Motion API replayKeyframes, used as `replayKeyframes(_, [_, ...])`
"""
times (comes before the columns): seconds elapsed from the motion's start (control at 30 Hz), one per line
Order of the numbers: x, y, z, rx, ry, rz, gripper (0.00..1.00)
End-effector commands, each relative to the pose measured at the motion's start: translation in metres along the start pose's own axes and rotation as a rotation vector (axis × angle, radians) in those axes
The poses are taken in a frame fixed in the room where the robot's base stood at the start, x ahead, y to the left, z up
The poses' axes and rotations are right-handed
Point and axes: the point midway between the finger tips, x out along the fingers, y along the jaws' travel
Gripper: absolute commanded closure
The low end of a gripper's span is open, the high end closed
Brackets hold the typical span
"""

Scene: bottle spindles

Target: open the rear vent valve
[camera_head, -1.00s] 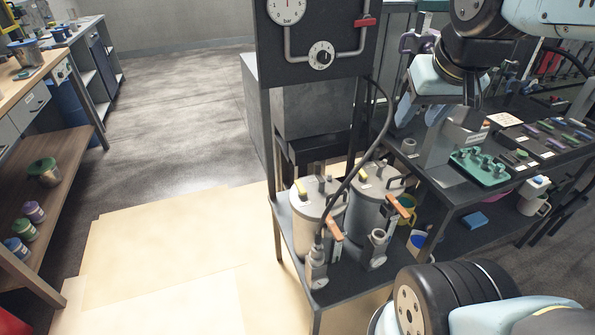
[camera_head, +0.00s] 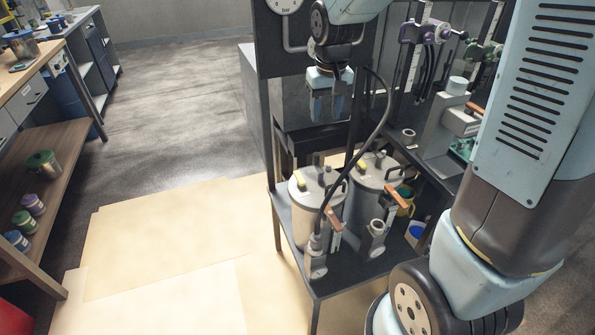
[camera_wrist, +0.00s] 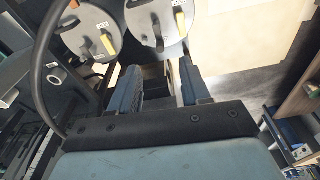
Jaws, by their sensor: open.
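Two grey lidded pots stand side by side on a small dark stand, the left pot (camera_head: 309,212) and the right pot (camera_head: 366,208). Each lid carries a yellow lever, on the left pot (camera_head: 303,186) and on the right pot (camera_head: 360,164). Orange-handled valves (camera_head: 335,213) (camera_head: 397,195) sit at their fronts. Which lever is the rear vent valve I cannot tell; the labels are unreadable. My gripper (camera_head: 327,118) is open and empty, pointing down above and behind the pots. In the wrist view, my gripper (camera_wrist: 160,70) is apart from both lids, whose yellow levers (camera_wrist: 107,44) (camera_wrist: 181,23) show beyond.
A black hose (camera_head: 383,115) loops down past the pots, near my gripper. A dark panel with a gauge (camera_head: 285,5) stands behind. A bench with clamps (camera_head: 430,30) is at right. Tan floor sheets (camera_head: 170,245) lie clear at left; a wooden shelf (camera_head: 60,170) stands beyond.

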Motion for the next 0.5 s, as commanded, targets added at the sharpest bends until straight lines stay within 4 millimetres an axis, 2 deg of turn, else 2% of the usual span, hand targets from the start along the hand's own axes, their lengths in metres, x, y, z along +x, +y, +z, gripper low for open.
replayKeyframes(0.03, [0.016,-0.008,-0.008,-0.014,-0.024,-0.003,0.53])
replayKeyframes(0.23, [0.064,-0.034,-0.031,-0.048,-0.086,-0.013,0.53])
replayKeyframes(0.33, [0.082,-0.043,-0.037,-0.06,-0.107,-0.016,0.53])
replayKeyframes(0.5, [0.099,-0.052,-0.042,-0.071,-0.125,-0.019,0.53])
